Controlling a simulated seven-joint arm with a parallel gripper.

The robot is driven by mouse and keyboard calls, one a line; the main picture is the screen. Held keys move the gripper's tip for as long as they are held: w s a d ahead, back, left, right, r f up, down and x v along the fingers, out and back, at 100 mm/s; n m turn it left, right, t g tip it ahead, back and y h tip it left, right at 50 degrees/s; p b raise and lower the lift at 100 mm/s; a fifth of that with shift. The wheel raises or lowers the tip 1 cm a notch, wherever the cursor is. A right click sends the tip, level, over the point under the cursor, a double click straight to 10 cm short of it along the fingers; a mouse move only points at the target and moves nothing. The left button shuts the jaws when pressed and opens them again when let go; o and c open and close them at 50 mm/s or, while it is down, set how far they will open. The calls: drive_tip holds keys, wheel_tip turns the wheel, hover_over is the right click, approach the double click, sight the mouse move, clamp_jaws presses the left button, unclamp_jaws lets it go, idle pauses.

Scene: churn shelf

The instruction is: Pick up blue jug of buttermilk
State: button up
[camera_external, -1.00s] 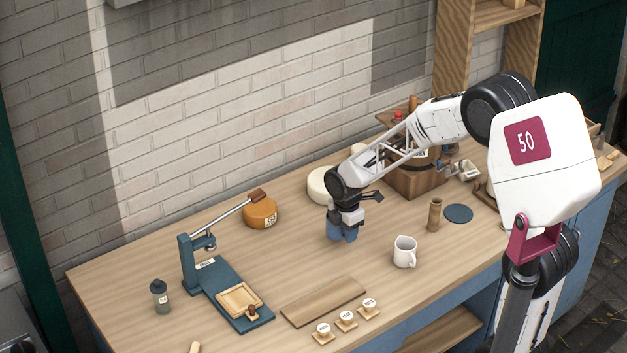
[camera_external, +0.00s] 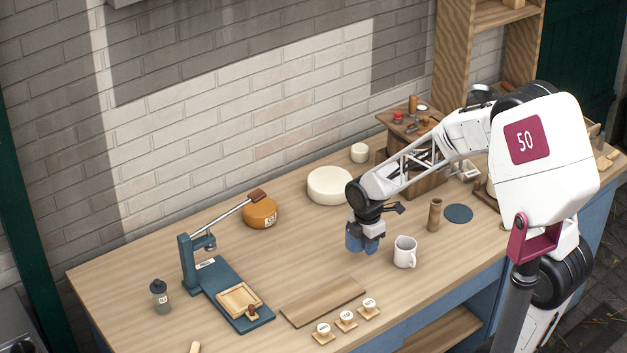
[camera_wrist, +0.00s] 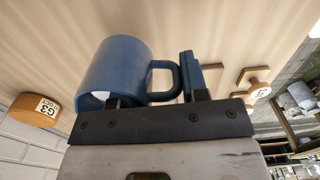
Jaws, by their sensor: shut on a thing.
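The blue jug (camera_external: 354,241) is under my gripper (camera_external: 365,243) in the external view, partly hidden by it, just left of a white mug (camera_external: 405,252). In the wrist view the jug (camera_wrist: 118,66) fills the upper left, with its loop handle facing right. My gripper (camera_wrist: 154,86) is shut on the jug; one finger stands just right of the handle and the other is mostly hidden behind the jug. I cannot tell whether the jug touches the table.
A wooden cylinder (camera_external: 434,215) and blue disc (camera_external: 459,213) lie right of the mug. A wooden board (camera_external: 323,301) and several labelled knobs are in front. A teal press (camera_external: 232,290) and orange cheese wheel (camera_external: 260,212) are left. A white cheese wheel (camera_external: 330,185) is behind.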

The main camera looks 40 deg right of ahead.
drive_tip(key=shift+s+d+r, duration=0.1)
drive_tip(key=shift+s, duration=1.15)
drive_tip(key=shift+s+d+r, duration=0.1)
drive_tip(key=shift+s+r, duration=0.05)
drive_tip(key=shift+s, duration=1.05)
drive_tip(key=shift+s+d+r, duration=0.1)
drive_tip(key=shift+s, duration=1.15)
drive_tip(key=shift+s, duration=0.25)
